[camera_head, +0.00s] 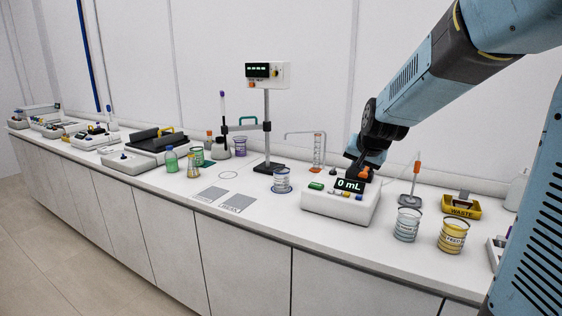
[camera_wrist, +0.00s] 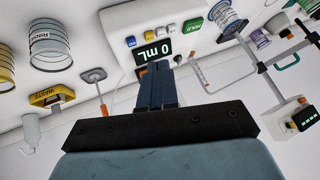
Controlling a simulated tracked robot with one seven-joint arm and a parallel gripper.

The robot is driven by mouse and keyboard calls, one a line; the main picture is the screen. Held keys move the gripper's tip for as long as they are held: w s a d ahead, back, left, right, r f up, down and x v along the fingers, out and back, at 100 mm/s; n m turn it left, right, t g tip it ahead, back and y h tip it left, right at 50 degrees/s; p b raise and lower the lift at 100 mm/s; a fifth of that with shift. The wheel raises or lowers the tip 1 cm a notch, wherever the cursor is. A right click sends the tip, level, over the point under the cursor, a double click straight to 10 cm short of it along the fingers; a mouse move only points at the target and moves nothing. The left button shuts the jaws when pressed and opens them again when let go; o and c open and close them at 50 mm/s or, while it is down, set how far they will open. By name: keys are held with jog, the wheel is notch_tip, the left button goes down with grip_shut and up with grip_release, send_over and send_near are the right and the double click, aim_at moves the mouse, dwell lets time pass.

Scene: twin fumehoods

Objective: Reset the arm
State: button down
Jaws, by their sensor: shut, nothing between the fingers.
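My arm reaches in from the upper right in the head view. My gripper (camera_head: 356,171) is above and behind the white dispenser box (camera_head: 340,208), whose display reads 0 mL. In the wrist view my gripper (camera_wrist: 157,66) shows its two dark fingers pressed together with nothing between them. The fingertips overlap the view of the dispenser box (camera_wrist: 120,22) near its display. Whether they touch the box, I cannot tell.
The front counter strip is clear.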

jog(key=s+d+r+n+g, duration=0.1)
jog(key=s+n, duration=0.1)
jog(key=s, duration=1.2)
jog(key=s+r+n+g, duration=0.1)
jog(key=s+r+n, duration=0.1)
jog(key=s, duration=1.2)
jog(key=shift+s+d+n+h, duration=0.3)
jog(key=shift+d+n, duration=0.1)
